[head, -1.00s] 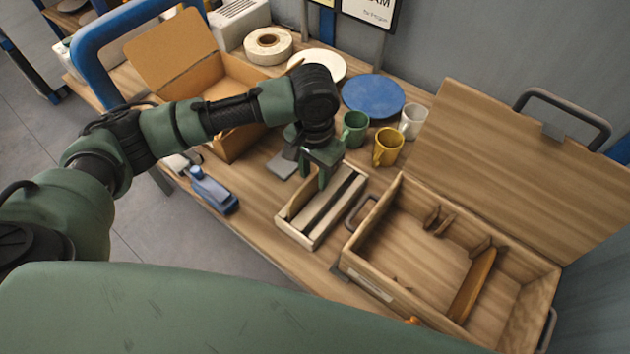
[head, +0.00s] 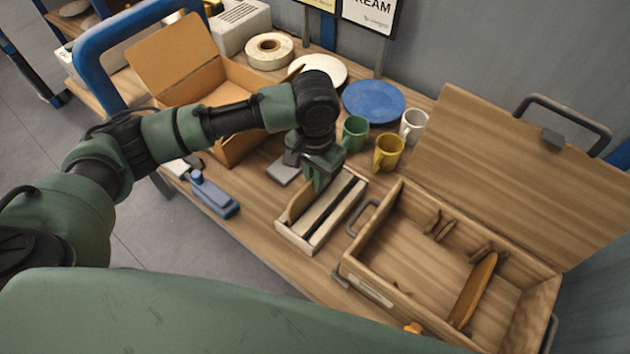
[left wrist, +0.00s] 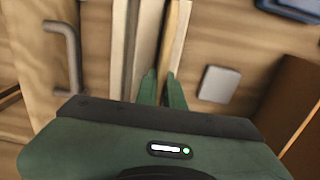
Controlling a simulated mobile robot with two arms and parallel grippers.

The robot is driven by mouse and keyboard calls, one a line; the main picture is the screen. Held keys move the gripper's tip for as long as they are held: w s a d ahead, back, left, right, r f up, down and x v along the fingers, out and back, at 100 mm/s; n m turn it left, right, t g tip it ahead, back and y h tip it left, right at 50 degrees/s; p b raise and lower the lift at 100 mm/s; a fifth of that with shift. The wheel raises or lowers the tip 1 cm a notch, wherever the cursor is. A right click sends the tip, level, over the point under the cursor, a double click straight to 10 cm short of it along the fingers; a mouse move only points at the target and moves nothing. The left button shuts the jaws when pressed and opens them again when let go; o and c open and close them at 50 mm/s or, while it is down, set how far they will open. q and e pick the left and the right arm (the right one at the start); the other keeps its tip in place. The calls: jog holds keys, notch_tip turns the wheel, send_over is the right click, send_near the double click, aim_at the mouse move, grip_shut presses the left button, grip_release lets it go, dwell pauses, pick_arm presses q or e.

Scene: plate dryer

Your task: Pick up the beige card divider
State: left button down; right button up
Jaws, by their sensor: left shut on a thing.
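The beige card divider (head: 298,203) stands upright in the left slot of a pale slotted wooden rack (head: 322,230) on the table. My left gripper (head: 316,187) comes down from above and is shut on the divider's upper edge. The gripper hides part of the divider in the head view. In the left wrist view the green fingertips (left wrist: 163,80) lie on either side of the divider (left wrist: 171,45), beside the pale rack slats (left wrist: 145,45). My right gripper is not in view.
An open wooden box (head: 385,290) with a raised lid stands right of the rack. Green (head: 355,132), yellow (head: 388,152) and white mugs (head: 414,124) stand behind. A cardboard box (head: 235,145) is at left, with a blue tool (head: 213,197) in front.

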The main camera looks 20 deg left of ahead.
pick_arm(q)
notch_tip(320, 180, up, 19)
jog(key=shift+p, duration=0.3)
dwell(0.3)
